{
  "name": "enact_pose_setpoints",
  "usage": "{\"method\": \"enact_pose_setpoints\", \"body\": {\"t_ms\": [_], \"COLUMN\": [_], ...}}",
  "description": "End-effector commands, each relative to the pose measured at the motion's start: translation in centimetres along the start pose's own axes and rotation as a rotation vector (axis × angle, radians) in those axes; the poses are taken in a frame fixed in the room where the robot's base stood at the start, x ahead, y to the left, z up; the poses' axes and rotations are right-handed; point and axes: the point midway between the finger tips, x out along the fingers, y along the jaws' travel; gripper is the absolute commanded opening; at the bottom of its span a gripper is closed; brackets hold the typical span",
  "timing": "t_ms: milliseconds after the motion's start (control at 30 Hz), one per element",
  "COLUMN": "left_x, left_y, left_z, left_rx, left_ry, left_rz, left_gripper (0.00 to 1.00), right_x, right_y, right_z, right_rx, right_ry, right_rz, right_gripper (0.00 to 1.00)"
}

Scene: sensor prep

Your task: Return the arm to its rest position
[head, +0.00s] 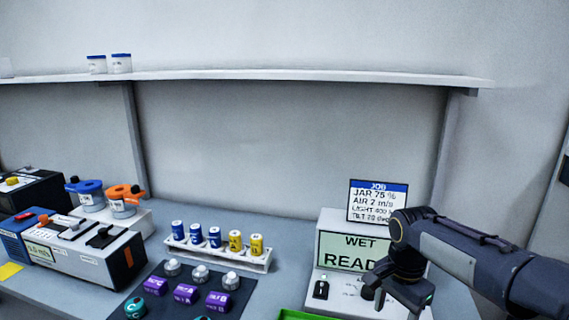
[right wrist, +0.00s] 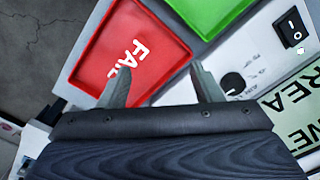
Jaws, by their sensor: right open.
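My right arm (head: 470,250) reaches in from the right edge in the head view, bent downward at the wrist. Its gripper (head: 397,298) hangs in front of the white instrument (head: 340,291) whose screen reads WET READY. In the right wrist view the two fingers (right wrist: 162,84) are spread apart with nothing between them. They overlie the red FAIL tray (right wrist: 112,55) and the instrument's panel; their height above these cannot be told. My left gripper is not in view.
A green tray (head: 291,315) lies at the front; it also shows in the right wrist view (right wrist: 206,12). A rack (head: 218,256) of blue and yellow vials, a dark mat (head: 158,276) with purple blocks, and a grey switch box (head: 85,262) stand left. A shelf (head: 300,76) spans the wall.

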Motion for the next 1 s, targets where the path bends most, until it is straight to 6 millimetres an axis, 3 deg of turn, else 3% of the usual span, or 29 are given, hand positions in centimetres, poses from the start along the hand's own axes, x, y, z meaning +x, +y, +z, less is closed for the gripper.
{"method": "enact_pose_setpoints", "body": {"t_ms": [367, 567, 767, 1000], "left_x": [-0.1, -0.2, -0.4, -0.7], "left_y": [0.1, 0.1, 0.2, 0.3], "left_z": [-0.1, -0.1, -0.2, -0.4], "left_rx": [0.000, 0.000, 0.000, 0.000], "left_ry": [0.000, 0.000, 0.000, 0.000], "left_rz": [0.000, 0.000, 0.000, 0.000], "left_gripper": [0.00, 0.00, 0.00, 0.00], "right_x": [-1.1, -1.8, -2.3, -0.9], "right_y": [3.4, 6.4, 10.8, 16.5], "right_z": [1.0, 2.4, 5.1, 10.8], "right_rx": [-0.116, -0.228, -0.399, -0.684], "right_ry": [-0.045, -0.061, -0.039, 0.117], "right_rz": [-0.095, -0.188, -0.328, -0.515], "right_gripper": [0.59, 0.59, 0.59, 0.59]}}
